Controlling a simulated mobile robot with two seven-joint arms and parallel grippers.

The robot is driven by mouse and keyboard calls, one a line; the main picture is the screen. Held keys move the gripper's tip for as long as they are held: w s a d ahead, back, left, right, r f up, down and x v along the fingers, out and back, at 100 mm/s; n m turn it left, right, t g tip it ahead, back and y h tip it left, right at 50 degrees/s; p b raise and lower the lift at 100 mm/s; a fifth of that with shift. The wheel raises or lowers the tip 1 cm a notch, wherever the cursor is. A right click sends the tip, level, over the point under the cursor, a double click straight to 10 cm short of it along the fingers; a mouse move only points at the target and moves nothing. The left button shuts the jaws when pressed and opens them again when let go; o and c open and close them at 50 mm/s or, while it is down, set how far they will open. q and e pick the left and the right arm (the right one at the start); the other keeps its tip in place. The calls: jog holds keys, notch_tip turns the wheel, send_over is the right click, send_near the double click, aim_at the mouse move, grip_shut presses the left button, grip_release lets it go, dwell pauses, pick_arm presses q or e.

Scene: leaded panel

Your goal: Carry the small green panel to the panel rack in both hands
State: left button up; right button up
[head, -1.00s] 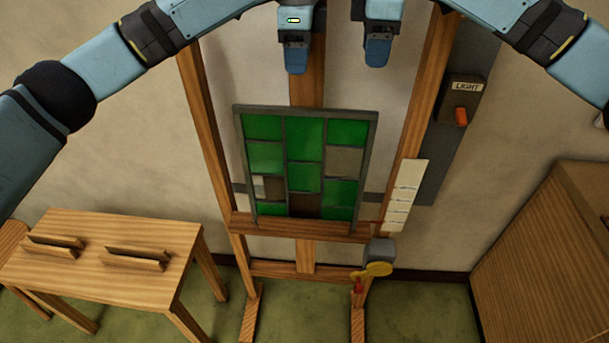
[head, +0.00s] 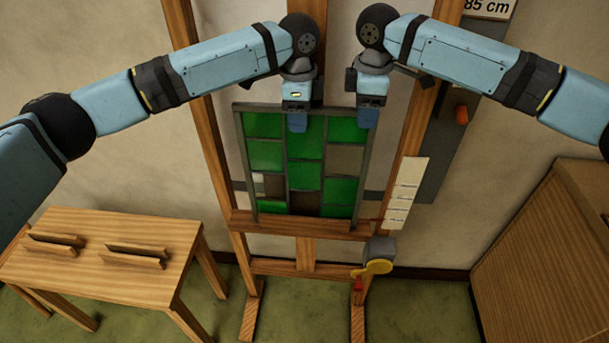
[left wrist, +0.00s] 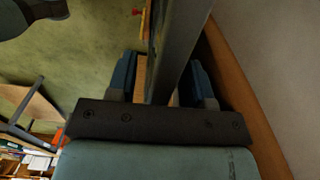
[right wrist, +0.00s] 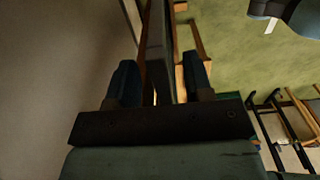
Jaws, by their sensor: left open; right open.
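The small green panel (head: 303,172) stands upright on the ledge of a wooden easel, with green and some darker panes in a grey frame. My left gripper (head: 297,122) is at its top edge, left of middle. My right gripper (head: 367,117) is at its top right corner. Both point down and are open. In the left wrist view the panel's edge (left wrist: 182,38) runs between the fingers (left wrist: 162,78). In the right wrist view the panel (right wrist: 157,50) also lies between the fingers (right wrist: 161,80). The low wooden stand with two slotted blocks (head: 136,256) looks like the panel rack.
The easel ledge (head: 300,226) carries the panel. A white marked card (head: 405,190) is at the easel's right post. A grey and yellow device (head: 378,258) hangs below the ledge. A wooden cabinet (head: 550,245) stands at right. Green floor is free between rack and easel.

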pick_arm(q)
jog(key=shift+f, duration=0.3)
pick_arm(e)
jog(key=shift+f, duration=0.35)
pick_arm(q)
jog(key=shift+c, duration=0.5)
pick_arm(e)
jog(key=shift+c, duration=0.5)
pick_arm(q)
grip_shut()
pick_arm(e)
grip_shut()
pick_arm(q)
jog(key=shift+w+r, duration=0.1)
jog(key=shift+r, duration=0.1)
pick_arm(e)
jog(key=shift+w+r, duration=0.1)
jog(key=shift+r, duration=0.1)
